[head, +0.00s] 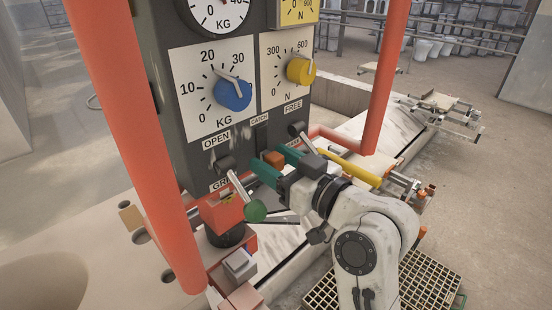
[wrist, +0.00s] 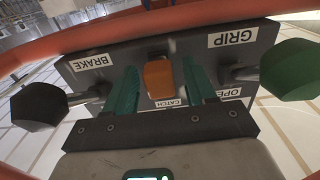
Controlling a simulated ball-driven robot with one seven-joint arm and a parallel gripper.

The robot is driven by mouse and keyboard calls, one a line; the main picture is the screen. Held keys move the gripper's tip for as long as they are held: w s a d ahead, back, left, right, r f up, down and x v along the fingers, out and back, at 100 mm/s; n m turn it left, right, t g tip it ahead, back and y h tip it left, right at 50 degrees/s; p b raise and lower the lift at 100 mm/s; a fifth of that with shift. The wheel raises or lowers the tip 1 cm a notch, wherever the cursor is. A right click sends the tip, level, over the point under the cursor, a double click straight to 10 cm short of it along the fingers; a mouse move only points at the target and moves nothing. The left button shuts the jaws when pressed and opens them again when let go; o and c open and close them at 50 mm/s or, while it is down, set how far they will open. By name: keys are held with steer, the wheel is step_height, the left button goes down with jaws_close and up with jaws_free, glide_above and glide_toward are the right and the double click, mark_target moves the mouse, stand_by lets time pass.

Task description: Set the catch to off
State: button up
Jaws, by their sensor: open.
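The catch is an orange block (head: 273,158) on the dark control panel, below the CATCH label (head: 260,117) and a dark upright slot plate. In the wrist view the orange catch (wrist: 158,79) stands between my green fingers, with the CATCH label (wrist: 171,103) upside down near it. My gripper (head: 277,164) is open around the catch; it also shows in the wrist view (wrist: 162,80). A gap shows on each side of the block there, so neither finger seems to touch it. No on or off marking is readable.
A lever with a green knob (head: 255,211) stands left of my gripper, by the GRIP label (wrist: 233,39). A black-knobbed lever (wrist: 38,108) stands on the other side, by the BRAKE label (wrist: 91,62). Red posts (head: 130,120) flank the panel. Blue (head: 233,95) and yellow (head: 301,71) dials sit above.

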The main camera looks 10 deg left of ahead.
jaws_close()
stand_by(0.5)
